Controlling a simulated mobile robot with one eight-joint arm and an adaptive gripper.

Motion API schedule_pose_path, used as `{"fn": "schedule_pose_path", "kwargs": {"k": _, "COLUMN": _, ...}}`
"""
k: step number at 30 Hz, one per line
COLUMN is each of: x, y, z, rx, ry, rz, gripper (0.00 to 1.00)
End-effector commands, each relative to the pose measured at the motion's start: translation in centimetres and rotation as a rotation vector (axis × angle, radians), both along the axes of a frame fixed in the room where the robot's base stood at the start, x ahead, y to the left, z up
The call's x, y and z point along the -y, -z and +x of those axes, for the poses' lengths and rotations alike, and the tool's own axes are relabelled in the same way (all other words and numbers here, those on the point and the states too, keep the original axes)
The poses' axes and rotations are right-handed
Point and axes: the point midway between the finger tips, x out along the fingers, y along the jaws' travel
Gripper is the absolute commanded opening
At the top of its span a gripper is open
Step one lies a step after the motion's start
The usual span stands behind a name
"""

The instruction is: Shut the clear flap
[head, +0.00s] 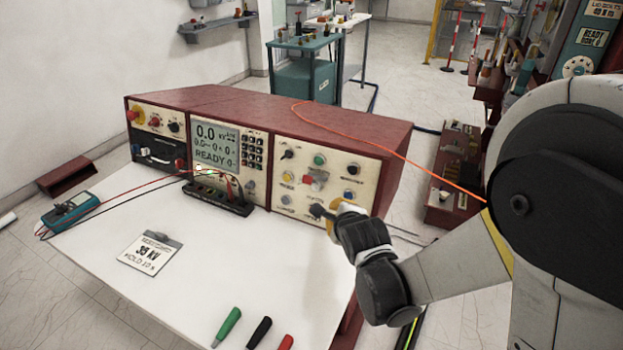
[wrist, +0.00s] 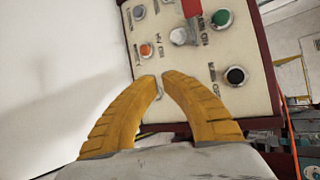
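The instrument console (head: 290,150) has a cream right-hand panel (head: 345,170) with knobs and buttons. A small pale, see-through-looking piece, probably the clear flap (head: 316,177), is by a red part in the middle of that panel. In the wrist view, the pale flap-like piece (wrist: 181,36) shows just below the red part (wrist: 191,8); its exact angle is hard to tell. My gripper (head: 329,214) is at the panel's lower right. In the wrist view, its yellow fingers (wrist: 161,78) curve in with their tips almost together, below the flap, with nothing clearly held.
Close to the fingers are an orange button (wrist: 146,50), a green button (wrist: 222,18) and a black knob (wrist: 235,76). A white table (head: 200,270) carries a card (head: 150,253), a multimeter (head: 70,210) and a terminal strip (head: 217,195). An orange cable (head: 400,155) crosses the console top.

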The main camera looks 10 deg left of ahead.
Motion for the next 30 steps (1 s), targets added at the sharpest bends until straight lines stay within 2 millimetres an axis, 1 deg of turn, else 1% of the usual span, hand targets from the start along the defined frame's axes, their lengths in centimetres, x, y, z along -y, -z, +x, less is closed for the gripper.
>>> {"fn": "schedule_pose_path", "kwargs": {"k": 1, "x": 0.0, "y": -0.1, "z": 0.1, "rx": -0.001, "ry": -0.003, "rz": -0.006, "gripper": 0.25}}
{"fn": "schedule_pose_path", "kwargs": {"k": 2, "x": 0.0, "y": -0.1, "z": 0.2, "rx": -0.003, "ry": -0.008, "rz": -0.016, "gripper": 0.28}}
{"fn": "schedule_pose_path", "kwargs": {"k": 4, "x": 0.0, "y": -0.5, "z": 0.7, "rx": -0.011, "ry": -0.039, "rz": -0.072, "gripper": 0.28}}
{"fn": "schedule_pose_path", "kwargs": {"k": 7, "x": 0.0, "y": -1.5, "z": 2.3, "rx": -0.041, "ry": -0.142, "rz": -0.238, "gripper": 0.28}}
{"fn": "schedule_pose_path", "kwargs": {"k": 8, "x": 0.0, "y": -1.9, "z": 2.8, "rx": -0.054, "ry": -0.188, "rz": -0.304, "gripper": 0.28}}
{"fn": "schedule_pose_path", "kwargs": {"k": 12, "x": -0.1, "y": -4.1, "z": 5.1, "rx": -0.122, "ry": -0.471, "rz": -0.623, "gripper": 0.28}}
{"fn": "schedule_pose_path", "kwargs": {"k": 14, "x": -0.2, "y": -5.0, "z": 5.9, "rx": -0.145, "ry": -0.602, "rz": -0.735, "gripper": 0.28}}
{"fn": "schedule_pose_path", "kwargs": {"k": 17, "x": -0.7, "y": -6.6, "z": 7.2, "rx": -0.177, "ry": -0.837, "rz": -0.897, "gripper": 0.28}}
{"fn": "schedule_pose_path", "kwargs": {"k": 20, "x": -1.6, "y": -8.4, "z": 8.4, "rx": -0.193, "ry": -1.113, "rz": -1.035, "gripper": 0.28}}
{"fn": "schedule_pose_path", "kwargs": {"k": 22, "x": -2.5, "y": -9.6, "z": 9.2, "rx": -0.189, "ry": -1.334, "rz": -1.113, "gripper": 0.28}}
{"fn": "schedule_pose_path", "kwargs": {"k": 26, "x": -4.2, "y": -11.9, "z": 10.1, "rx": -0.128, "ry": -1.774, "rz": -1.203, "gripper": 0.28}}
{"fn": "schedule_pose_path", "kwargs": {"k": 27, "x": -4.7, "y": -12.7, "z": 10.2, "rx": -0.096, "ry": -1.910, "rz": -1.213, "gripper": 0.28}}
{"fn": "schedule_pose_path", "kwargs": {"k": 30, "x": -5.7, "y": -14.4, "z": 10.0, "rx": 0.015, "ry": -2.219, "rz": -1.207, "gripper": 0.28}}
